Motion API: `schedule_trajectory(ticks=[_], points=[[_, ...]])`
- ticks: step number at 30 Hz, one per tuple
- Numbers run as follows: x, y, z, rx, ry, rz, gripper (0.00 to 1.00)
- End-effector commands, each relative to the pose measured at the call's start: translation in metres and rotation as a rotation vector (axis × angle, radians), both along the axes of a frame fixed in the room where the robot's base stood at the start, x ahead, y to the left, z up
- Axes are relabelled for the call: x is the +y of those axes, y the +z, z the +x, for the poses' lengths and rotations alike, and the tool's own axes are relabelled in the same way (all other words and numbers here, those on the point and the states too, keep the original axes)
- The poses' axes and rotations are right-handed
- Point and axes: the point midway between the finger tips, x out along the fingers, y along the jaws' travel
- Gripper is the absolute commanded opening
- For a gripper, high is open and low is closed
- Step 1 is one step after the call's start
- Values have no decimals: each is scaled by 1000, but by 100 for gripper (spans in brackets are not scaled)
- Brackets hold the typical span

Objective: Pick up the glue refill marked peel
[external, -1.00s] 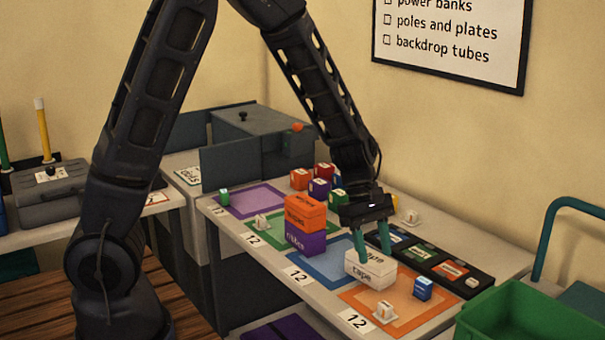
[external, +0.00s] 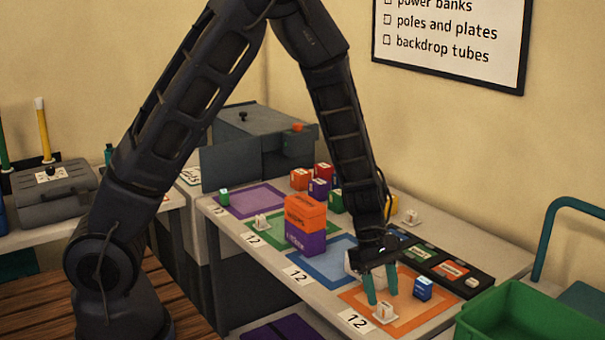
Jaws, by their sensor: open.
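I cannot read the word peel on any item, so I cannot tell which is the glue refill. A small white item on a pale base (external: 385,313) sits on the orange mat (external: 353,298), near its front edge. My gripper (external: 381,298) points down over that mat with its teal fingers apart and nothing visible between them. The fingertips appear just above and behind the small white item; contact cannot be told. A blue box (external: 423,289) stands on the mat to the right of the fingers. White tape boxes (external: 351,264) are mostly hidden behind my gripper.
An orange box on a purple box (external: 305,244) stands left of my arm. Similar small white items (external: 262,222) and (external: 411,217) sit farther back. A black tray (external: 447,268) lies behind the mat. A green bin (external: 520,325) is at the front right.

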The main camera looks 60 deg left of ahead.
Motion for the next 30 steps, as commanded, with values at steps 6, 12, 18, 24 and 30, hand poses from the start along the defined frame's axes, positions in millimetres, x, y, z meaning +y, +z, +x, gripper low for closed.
schedule_trajectory(ticks=[6, 12, 18, 24, 30], points=[[-10, -24, -2, 1, 0, 1, 45], [-12, -30, -2, -1, 1, 0, 45], [-12, -29, -2, -1, 0, 0, 38], [-12, -29, -2, -1, 0, 0, 0], [-12, -29, -2, -1, 0, 0, 0]])
